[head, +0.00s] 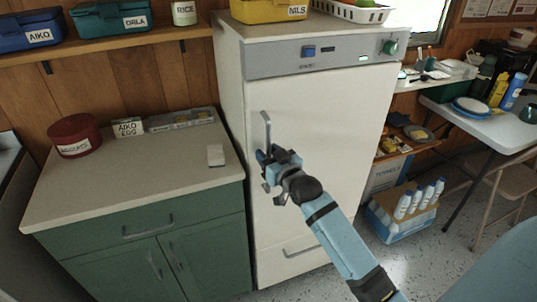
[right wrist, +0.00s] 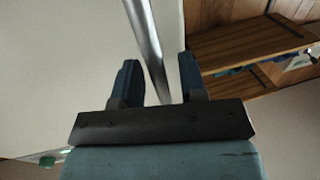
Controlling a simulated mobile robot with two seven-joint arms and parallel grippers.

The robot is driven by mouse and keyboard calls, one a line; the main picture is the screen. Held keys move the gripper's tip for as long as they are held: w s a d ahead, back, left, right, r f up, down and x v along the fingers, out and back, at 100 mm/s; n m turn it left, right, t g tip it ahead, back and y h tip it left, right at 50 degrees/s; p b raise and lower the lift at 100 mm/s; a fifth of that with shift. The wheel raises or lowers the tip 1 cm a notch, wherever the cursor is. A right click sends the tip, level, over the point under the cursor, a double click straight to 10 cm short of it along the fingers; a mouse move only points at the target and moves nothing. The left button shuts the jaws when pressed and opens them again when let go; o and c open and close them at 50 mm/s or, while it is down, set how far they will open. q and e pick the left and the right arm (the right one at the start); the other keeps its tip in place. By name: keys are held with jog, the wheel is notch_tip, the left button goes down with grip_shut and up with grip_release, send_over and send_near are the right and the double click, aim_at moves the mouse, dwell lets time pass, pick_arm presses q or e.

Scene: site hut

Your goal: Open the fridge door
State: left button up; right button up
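The white fridge (head: 340,130) stands in the middle of the head view with its door shut. Its vertical metal handle (head: 267,132) is on the door's left side. My right gripper (head: 268,168) is at the lower part of this handle. In the right wrist view the handle (right wrist: 146,45) runs down between the two dark fingers of the right gripper (right wrist: 160,82). The fingers are apart, with a visible gap on each side of the bar. My left gripper is not in view.
A green cabinet (head: 150,262) with a beige top stands left of the fridge. A blue crate of bottles (head: 400,222) is on the floor to the right, near a white table (head: 470,118). A yellow bin (head: 268,10) and a white basket (head: 352,12) sit on the fridge.

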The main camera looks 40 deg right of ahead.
grip_shut()
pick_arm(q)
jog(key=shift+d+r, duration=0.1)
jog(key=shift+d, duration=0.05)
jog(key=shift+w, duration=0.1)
pick_arm(e)
jog(key=shift+s, duration=0.15)
